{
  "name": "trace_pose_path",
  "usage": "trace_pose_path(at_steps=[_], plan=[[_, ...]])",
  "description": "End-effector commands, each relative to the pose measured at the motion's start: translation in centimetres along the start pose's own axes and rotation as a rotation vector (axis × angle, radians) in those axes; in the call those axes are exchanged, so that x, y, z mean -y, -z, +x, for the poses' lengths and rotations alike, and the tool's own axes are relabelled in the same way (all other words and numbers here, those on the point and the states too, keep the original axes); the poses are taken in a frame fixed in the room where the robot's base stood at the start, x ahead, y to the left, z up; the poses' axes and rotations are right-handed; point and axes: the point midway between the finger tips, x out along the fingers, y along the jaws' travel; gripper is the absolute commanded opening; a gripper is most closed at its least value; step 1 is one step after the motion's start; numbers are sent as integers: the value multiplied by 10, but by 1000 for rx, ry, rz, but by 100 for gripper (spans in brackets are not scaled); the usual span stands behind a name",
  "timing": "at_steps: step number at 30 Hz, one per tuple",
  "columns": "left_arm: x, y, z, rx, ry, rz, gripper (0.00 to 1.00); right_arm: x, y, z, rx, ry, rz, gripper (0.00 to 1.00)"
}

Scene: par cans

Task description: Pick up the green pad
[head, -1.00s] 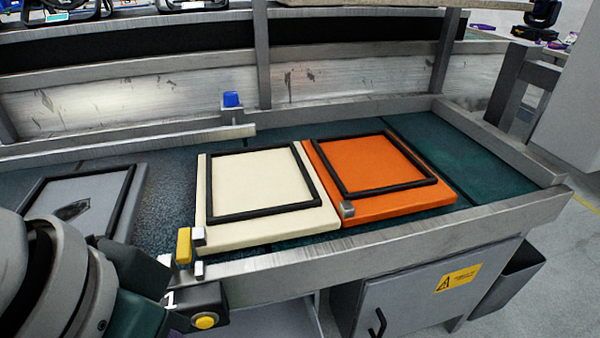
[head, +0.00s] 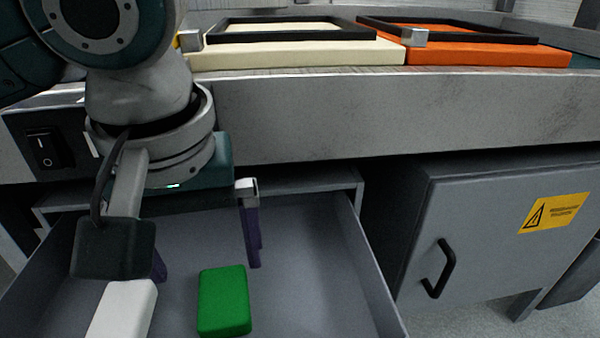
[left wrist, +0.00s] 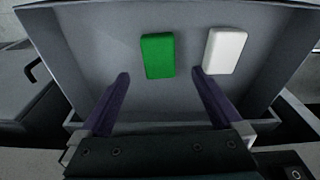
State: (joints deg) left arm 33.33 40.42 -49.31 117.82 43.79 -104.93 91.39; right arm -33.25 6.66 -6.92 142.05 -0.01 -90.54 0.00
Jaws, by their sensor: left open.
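The green pad (head: 224,301) lies flat in the open grey drawer (head: 310,262). It also shows in the left wrist view (left wrist: 157,56), a little beyond and between the fingertips. A white pad (head: 122,311) lies in the drawer beside it, to its left in the head view and to its right in the left wrist view (left wrist: 225,51). My left gripper (head: 205,272) is open and empty over the drawer, its purple fingers pointing down. In the left wrist view the fingers (left wrist: 160,73) are spread apart, with nothing between them. My right gripper is not in view.
Above the drawer, the bench edge (head: 400,110) runs across, with a cream tray (head: 300,55) and an orange tray (head: 490,53) on top. A grey cabinet (head: 480,240) with a black handle stands right of the drawer. The drawer floor right of the green pad is clear.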

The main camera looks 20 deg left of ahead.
Motion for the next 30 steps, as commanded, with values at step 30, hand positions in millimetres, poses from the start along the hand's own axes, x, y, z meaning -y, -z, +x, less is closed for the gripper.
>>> trace_pose_path(at_steps=[30], plan=[[-2,7,96,0,-1,1,100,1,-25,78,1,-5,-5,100]])
